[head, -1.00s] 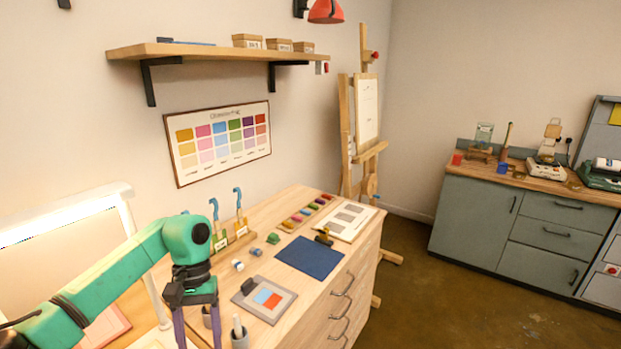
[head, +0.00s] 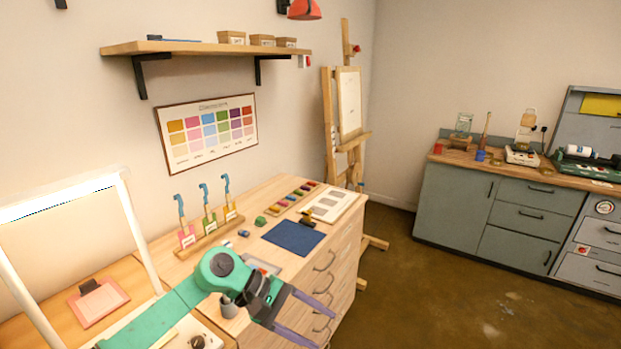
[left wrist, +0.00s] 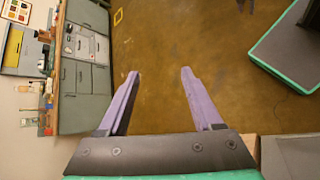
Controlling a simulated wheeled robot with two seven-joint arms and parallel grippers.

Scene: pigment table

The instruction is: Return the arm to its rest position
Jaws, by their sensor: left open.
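My left arm comes in from the left in the head view, green with a dark wrist. My left gripper (head: 318,321) has two purple fingers spread apart with nothing between them. It points right, past the front edge of the pigment table (head: 343,238). In the left wrist view the open fingers (left wrist: 158,90) reach out over bare brown floor. The left wrist and gripper cover part of a grey tile and a grey cup (head: 229,307) on the table.
A rack (head: 210,239) with several blue-hooked tools stands on the table near the wall. A blue mat (head: 294,237), a paint strip (head: 294,197) and a white card (head: 329,206) lie farther back. A grey-green cabinet (head: 455,200) stands right. Floor between is clear.

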